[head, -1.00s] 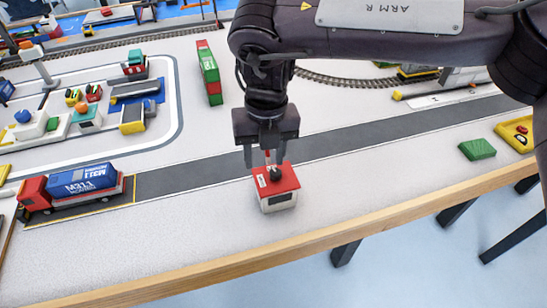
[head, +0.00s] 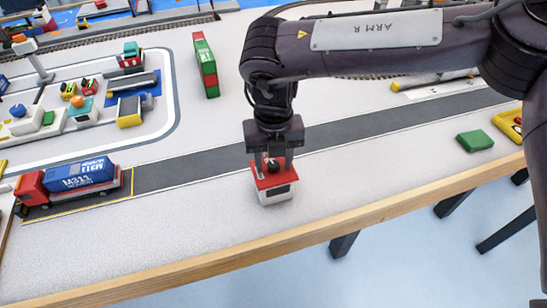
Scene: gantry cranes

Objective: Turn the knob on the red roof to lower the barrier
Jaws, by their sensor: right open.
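A small white booth (head: 277,196) with a red roof (head: 288,179) stands on the table between the grey road and the wooden front edge. A dark round knob (head: 271,166) sits on the roof. My right gripper (head: 272,166) points down over the roof, open, with its fingers on either side of the knob. I cannot tell whether the fingers touch it. I cannot clearly pick out the barrier. My left gripper is not in view.
A red truck with a blue container (head: 80,175) stands on the road at the left. A green block (head: 474,141) lies near the table edge at the right. A red and green container (head: 205,65) stands behind the road. Pale table around the booth is clear.

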